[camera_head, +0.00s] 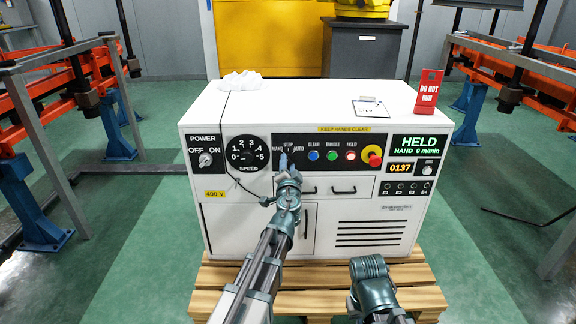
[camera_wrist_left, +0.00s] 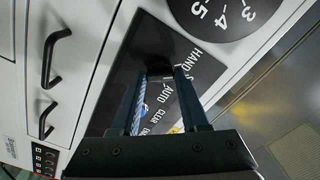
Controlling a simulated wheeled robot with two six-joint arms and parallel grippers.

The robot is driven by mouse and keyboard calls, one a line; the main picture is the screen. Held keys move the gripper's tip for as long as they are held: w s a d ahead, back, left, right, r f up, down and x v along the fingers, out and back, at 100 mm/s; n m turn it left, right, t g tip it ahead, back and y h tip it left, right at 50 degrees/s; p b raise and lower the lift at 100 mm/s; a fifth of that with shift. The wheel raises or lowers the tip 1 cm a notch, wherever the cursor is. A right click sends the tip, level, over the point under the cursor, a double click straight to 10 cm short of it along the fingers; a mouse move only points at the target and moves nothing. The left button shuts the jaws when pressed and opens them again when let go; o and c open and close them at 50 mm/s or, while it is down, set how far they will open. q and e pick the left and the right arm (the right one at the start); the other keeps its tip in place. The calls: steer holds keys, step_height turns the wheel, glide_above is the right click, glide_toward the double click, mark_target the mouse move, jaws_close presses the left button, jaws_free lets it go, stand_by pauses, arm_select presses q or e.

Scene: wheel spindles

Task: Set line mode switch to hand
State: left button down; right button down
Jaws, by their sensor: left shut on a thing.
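The line mode switch is on the black strip of the white control cabinet (camera_head: 215,105), under the labels HAND, STEP and AUTO. My left gripper (camera_head: 284,161) is at the switch and shut on it. The gripper covers the switch knob in the head view, so its pointing direction cannot be told there. In the left wrist view, the two fingers (camera_wrist_left: 160,78) reach the black panel beside the HAND and AUTO lettering. The display (camera_head: 419,145) reads HELD, HAND, 0 m/min. My right arm shows at the bottom of the head view; its gripper is not visible.
The power switch (camera_head: 205,159) and the speed dial (camera_head: 247,155) are left of the mode switch. The CLEAR (camera_head: 313,155), ENABLE (camera_head: 331,155) and HOLD (camera_head: 350,155) buttons and the red emergency stop (camera_head: 372,156) are right. Drawer handles (camera_head: 343,190) stick out below.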

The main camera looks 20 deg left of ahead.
arm_select(q)
steer(key=shift+s+n, duration=0.1)
steer(key=shift+n, duration=0.8)
steer(key=shift+c, duration=2)
jaws_free()
